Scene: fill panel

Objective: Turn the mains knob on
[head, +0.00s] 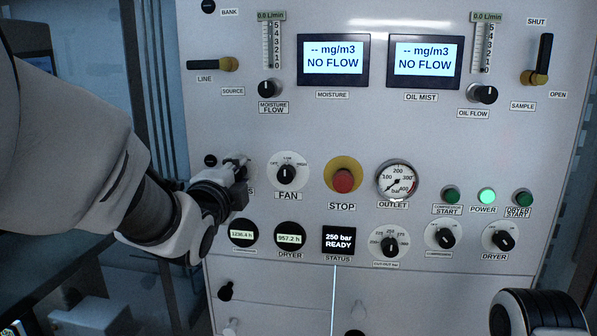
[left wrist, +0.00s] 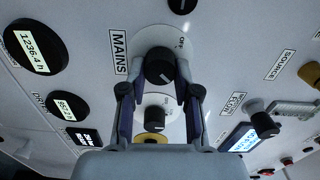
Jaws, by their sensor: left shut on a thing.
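The mains knob (left wrist: 159,66) is a black round knob on a pale round plate, beside the MAINS label (left wrist: 119,52) in the left wrist view. My left gripper (left wrist: 160,88) has one finger on each side of it and is shut on it. In the head view my left gripper (head: 238,172) reaches the panel left of the fan knob (head: 287,174) and hides most of the mains knob and its label. The knob's pointer setting is hard to read. Of my right arm, only a part shows at the bottom right of the head view; its fingers are out of sight.
Close by are the red stop button (head: 343,181), the outlet gauge (head: 398,182) and the hour meters (head: 243,233). The green power lamp (head: 487,196) is lit. The status display (head: 339,240) reads 250 bar READY; both upper screens (head: 334,60) read NO FLOW.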

